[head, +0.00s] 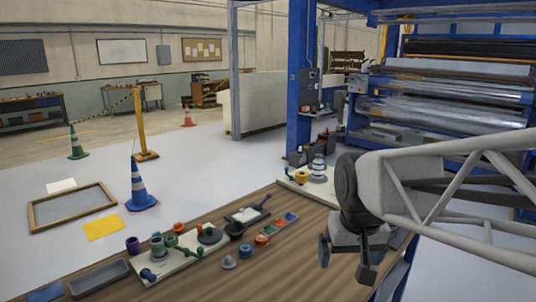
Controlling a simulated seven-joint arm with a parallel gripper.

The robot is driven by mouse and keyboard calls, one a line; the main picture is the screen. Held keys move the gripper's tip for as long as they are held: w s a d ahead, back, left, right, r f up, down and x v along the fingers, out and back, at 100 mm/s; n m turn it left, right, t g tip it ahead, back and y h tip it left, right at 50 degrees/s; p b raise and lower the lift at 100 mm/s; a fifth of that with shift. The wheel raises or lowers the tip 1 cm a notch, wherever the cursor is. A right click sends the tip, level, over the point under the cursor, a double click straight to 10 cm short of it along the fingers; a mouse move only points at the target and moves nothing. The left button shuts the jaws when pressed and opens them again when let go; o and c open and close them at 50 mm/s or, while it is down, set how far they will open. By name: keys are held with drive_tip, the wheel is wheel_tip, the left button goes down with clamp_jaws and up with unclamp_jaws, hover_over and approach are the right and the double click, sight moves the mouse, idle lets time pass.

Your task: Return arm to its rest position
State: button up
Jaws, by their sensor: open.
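My gripper (346,262) hangs at the end of my arm on the right side of the view. Its two dark fingers point down over the right part of the wooden table (312,238). The fingers are apart with nothing visible between them. My arm reaches in from the right edge and hides part of the table's right end and the machine behind it.
Several small coloured parts stand on a pale board (185,262) at the table's left. A grey tray (98,279) lies at its left end. A yellow-topped part (301,176) is near the far edge. A blue machine (445,95) stands behind. The table's middle front is clear.

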drive_tip(key=s+d+f, duration=0.3)
drive_tip(key=s, duration=0.8)
drive_tip(key=shift+f, duration=0.4)
